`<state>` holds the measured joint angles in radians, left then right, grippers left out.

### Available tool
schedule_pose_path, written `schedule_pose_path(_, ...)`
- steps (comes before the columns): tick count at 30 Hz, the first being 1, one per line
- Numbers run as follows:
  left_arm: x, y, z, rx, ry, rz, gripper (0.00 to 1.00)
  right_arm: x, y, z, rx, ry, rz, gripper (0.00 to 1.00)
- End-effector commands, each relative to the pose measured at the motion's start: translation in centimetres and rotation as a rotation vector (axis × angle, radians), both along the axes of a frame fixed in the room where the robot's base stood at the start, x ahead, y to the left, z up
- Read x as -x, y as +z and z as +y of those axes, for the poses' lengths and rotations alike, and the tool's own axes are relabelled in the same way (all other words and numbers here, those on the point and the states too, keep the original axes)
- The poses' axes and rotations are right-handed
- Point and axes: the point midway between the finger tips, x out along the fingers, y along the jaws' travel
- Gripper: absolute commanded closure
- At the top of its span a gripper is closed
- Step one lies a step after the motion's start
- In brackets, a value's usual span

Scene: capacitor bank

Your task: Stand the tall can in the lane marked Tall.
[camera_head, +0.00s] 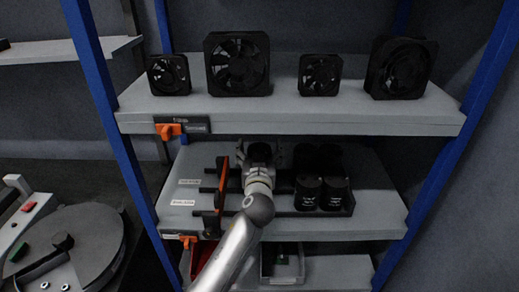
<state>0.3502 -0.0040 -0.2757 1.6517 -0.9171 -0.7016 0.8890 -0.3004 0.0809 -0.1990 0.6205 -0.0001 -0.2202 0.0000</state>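My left gripper (261,156) reaches over the middle shelf from below. Its fingers are on both sides of a dark can (260,151), whose round top shows between them. I cannot tell whether the fingers press on it, and the can's lower part is hidden by my gripper. Several black cans stand to the right, two in front (337,195) with small pale print and others behind them (330,158). Dark lane rails run along the shelf, with an upright orange-edged divider (221,185) left of my gripper. Small white labels (188,182) are at the left, unreadable here. My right gripper is not in view.
The upper shelf (300,118) holds several black fans and overhangs the middle shelf's back. Blue posts (106,100) flank the rack. Bins (282,268) sit on the low shelf. The middle shelf's right end (378,205) is clear. A round grey table (85,245) stands at lower left.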

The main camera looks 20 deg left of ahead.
Motion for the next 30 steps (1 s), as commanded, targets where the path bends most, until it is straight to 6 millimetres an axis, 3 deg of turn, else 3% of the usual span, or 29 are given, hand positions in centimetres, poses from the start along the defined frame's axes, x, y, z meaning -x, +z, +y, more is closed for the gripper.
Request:
schedule_pose_path(8, 0.0, 0.3, 0.0, -0.001, 0.000, 0.000, 0.19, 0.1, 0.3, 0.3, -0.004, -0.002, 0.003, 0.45)
schedule_pose_path(11, 0.8, 0.0, -0.3, 0.002, -0.001, 0.002, 0.19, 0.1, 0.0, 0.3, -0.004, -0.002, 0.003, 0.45)
schedule_pose_path(24, 8.8, 0.0, -2.5, 0.004, 0.000, 0.001, 0.19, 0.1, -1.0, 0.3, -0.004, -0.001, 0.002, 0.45)
schedule_pose_path(30, 11.0, 0.1, -3.2, 0.002, -0.001, 0.000, 0.19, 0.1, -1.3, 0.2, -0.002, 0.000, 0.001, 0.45)
